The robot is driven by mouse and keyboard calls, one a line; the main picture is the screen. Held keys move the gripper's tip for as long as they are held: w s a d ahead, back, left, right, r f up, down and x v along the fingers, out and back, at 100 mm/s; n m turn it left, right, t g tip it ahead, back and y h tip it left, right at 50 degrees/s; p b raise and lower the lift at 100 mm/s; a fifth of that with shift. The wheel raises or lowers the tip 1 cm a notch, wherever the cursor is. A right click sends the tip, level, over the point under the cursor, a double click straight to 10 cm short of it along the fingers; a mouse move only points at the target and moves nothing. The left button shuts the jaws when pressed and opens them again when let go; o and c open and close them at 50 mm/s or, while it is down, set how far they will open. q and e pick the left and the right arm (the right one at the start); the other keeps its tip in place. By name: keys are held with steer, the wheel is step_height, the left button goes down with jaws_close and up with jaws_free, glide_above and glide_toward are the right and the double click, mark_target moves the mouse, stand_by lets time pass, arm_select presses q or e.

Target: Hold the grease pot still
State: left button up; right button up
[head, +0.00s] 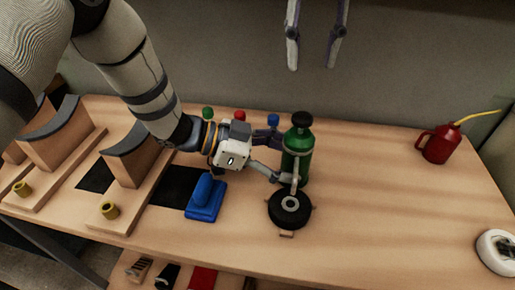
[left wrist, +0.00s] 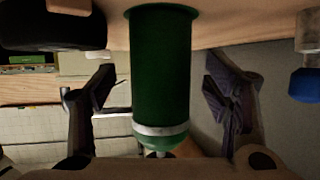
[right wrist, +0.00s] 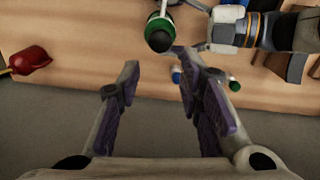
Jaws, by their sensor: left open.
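The green cylinder (head: 299,163) with a black knob on top stands upright on the bench; I take it to be the grease pot. My left gripper (head: 287,165) is open at its side, with one finger on each side of it. In the left wrist view the green body (left wrist: 160,70) with a white band appears upside down between the fingers, with gaps on both sides. My right gripper (head: 312,66) is open and empty, high beyond the far bench edge. The pot's black top (right wrist: 159,38) also shows in the right wrist view.
A black wheel-like disc (head: 290,213) lies just in front of the pot. A blue block tool (head: 206,198) and wooden cradles (head: 131,170) are at left. Small coloured-top items stand behind my left gripper. A red oil can (head: 438,146) and white roll (head: 496,250) are at right. The bench between is clear.

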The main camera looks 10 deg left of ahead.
mark_target(301, 113)
arm_select(q)
steer(key=shift+x, duration=1)
jaws_close()
arm_select(e)
steer(key=shift+d+f, duration=0.1)
steer(key=c, duration=0.5)
steer(key=shift+d+f+n, duration=0.15)
steer(key=shift+f+n, duration=0.1)
steer(key=shift+n, duration=0.25)
jaws_close()
steer(key=shift+s+a+f+n+t+y, duration=0.15)
steer(key=shift+f+n+t, duration=0.3)
steer(key=shift+f, duration=0.65)
steer(key=shift+w+f+n+t+y, duration=0.1)
steer(key=shift+f+n+t+y, duration=0.15)
steer(key=shift+f+n, duration=0.65)
steer(key=shift+s+a+f+n+t+y, duration=0.1)
steer(key=shift+f+n+t+y, duration=0.2)
steer(key=shift+f, duration=1)
